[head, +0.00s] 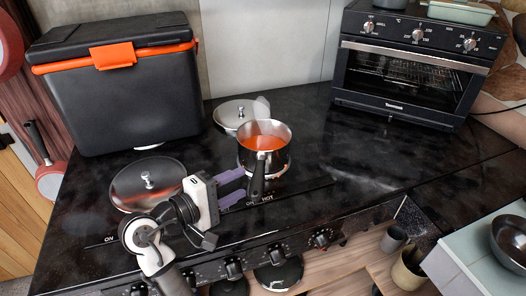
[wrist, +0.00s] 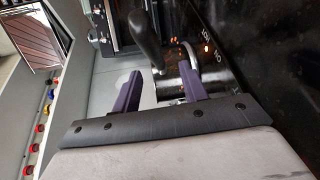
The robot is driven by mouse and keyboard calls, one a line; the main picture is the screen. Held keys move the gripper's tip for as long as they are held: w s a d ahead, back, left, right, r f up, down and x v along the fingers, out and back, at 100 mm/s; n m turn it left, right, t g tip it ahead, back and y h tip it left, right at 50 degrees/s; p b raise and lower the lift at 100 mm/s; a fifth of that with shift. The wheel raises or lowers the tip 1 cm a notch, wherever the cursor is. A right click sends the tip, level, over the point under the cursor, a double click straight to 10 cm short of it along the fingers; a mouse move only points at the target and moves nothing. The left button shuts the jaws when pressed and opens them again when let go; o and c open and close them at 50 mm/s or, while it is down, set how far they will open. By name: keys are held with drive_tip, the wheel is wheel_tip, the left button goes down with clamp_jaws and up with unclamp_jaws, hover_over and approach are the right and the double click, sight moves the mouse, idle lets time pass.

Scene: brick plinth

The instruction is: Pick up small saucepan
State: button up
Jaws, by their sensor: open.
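The small saucepan (head: 279,158) is shiny steel with orange-red contents and stands upright on the dark stovetop. Its black handle (head: 257,178) points toward the front edge. My gripper (head: 242,184), with purple fingers, is open and empty just left of the handle. In the wrist view, the handle (wrist: 145,38) appears beyond and between the two fingertips (wrist: 160,70), apart from them as far as I can tell. Part of the steel pan (wrist: 214,68) shows behind the right finger there.
A lid or shallow pan (head: 135,187) lies left of my gripper, and another lid (head: 232,113) lies behind the saucepan. A black cooler box (head: 120,95) stands at back left. An oven (head: 405,75) stands at back right. The counter (head: 345,150) right of the saucepan is clear.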

sight(258, 169)
drive_tip(key=p+x, duration=0.1)
drive_tip(key=x, duration=0.2)
drive_tip(key=p+x, duration=0.1)
drive_tip(key=x, duration=0.3)
drive_tip(key=shift+w+d+r, duration=0.1)
drive_tip(key=shift+w+r, duration=0.05)
drive_tip(key=shift+r, duration=0.05)
drive_tip(key=shift+c, duration=0.4)
clamp_jaws()
drive_tip(key=shift+r, duration=0.1)
